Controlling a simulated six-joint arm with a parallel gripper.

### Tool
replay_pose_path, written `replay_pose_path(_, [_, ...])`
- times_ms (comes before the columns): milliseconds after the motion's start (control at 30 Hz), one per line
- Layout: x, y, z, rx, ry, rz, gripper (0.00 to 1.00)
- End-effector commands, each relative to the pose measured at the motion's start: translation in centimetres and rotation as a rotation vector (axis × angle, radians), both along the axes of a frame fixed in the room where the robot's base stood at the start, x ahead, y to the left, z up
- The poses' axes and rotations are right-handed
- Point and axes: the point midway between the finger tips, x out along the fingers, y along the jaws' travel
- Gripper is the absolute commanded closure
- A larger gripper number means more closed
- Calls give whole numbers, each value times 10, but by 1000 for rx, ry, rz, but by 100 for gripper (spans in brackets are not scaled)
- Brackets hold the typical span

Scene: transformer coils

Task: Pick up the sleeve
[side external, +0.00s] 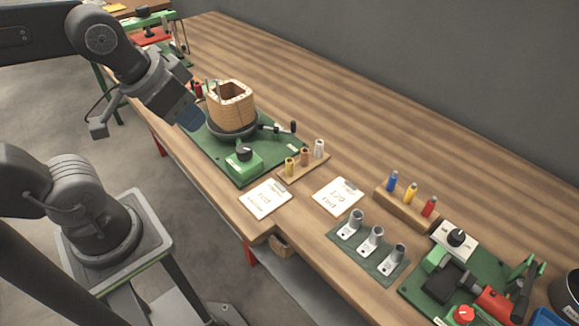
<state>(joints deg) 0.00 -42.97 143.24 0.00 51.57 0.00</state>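Which part is the sleeve I cannot tell for sure. A small wooden rack (298,170) beside the green winding base holds three upright little cylinders: a yellow one (289,167), a copper-brown one (304,157) and a whitish one (319,149). A wooden block further right holds a blue (391,182), a yellow (410,193) and a red (429,207) cylinder. My gripper (190,117) hangs at the left of the square tan coil (231,105), apart from both racks. Its fingers are not clear from this angle, so I cannot see whether it is open.
The coil stands on a dark round turntable on a green base (227,158) with a crank. Three metal lugs (371,238) stand on a green mat. A crimping tool station (470,285) is at right.

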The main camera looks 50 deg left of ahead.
Motion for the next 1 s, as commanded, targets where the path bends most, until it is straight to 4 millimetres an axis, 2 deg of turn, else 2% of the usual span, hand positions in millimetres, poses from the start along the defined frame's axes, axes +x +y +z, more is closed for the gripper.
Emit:
replay_pose_path(33, [0,0,0,0,0,0,75])
replay_pose_path(167, [0,0,0,0,0,0,65])
replay_pose_path(367, [0,0,0,-1,1,2,65])
replay_pose_path(500, [11,0,1,-27,28,52,65])
replay_pose_path(567, [22,0,1,-53,55,105,65])
replay_pose_path(767, [78,0,-8,-160,177,378,65])
replay_pose_path(867, [108,0,-20,-205,237,529,65])
replay_pose_path(1000, [149,0,-47,-251,315,745,65])
